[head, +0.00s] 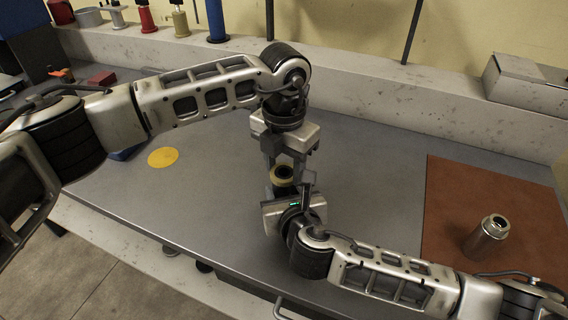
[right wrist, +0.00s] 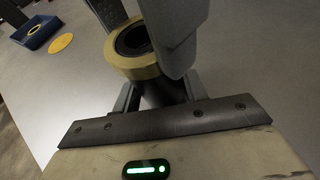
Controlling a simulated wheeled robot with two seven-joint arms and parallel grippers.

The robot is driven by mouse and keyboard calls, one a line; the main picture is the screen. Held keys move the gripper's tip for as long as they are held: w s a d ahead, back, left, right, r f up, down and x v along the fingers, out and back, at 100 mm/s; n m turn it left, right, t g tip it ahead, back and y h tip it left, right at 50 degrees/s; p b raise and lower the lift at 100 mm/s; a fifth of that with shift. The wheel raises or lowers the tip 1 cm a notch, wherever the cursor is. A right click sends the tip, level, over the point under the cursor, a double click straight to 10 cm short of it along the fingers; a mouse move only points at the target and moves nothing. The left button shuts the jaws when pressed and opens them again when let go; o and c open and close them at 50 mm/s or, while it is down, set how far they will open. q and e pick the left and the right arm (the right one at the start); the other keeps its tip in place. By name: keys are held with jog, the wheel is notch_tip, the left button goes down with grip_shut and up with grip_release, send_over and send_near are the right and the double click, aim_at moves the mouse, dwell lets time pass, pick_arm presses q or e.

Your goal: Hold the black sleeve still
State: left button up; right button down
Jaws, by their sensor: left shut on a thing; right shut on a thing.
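A black sleeve (right wrist: 160,95) stands between the fingers of my right gripper (right wrist: 160,100), which is shut on it; my gripper's body hides most of its lower part. A tan ring (right wrist: 122,63) with a dark open middle sits at the top of the sleeve; it also shows in the head view (head: 283,173). My left gripper (head: 285,165) reaches down from above and is shut on the tan ring, one finger on each side. My right gripper also shows in the head view (head: 289,193), just in front of the left one. Both hold the same assembly above the grey bench.
A metal cylinder (head: 487,240) stands on a brown mat (head: 450,190) at right. A yellow disc (head: 163,157) lies at left beside a blue tray (head: 124,153), which holds a ring (right wrist: 34,30). A metal box (head: 525,88) sits on the back ledge. The grey bench (head: 375,160) is clear between.

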pick_arm(q)
jog(key=n, duration=0.5)
pick_arm(e)
jog(key=shift+f, duration=0.1)
pick_arm(q)
jog(key=n, duration=0.5)
jog(key=shift+n, duration=0.3)
jog(key=n, duration=1)
jog(key=shift+r, duration=0.1)
jog(key=shift+r, duration=0.2)
jog(key=shift+r, duration=0.9)
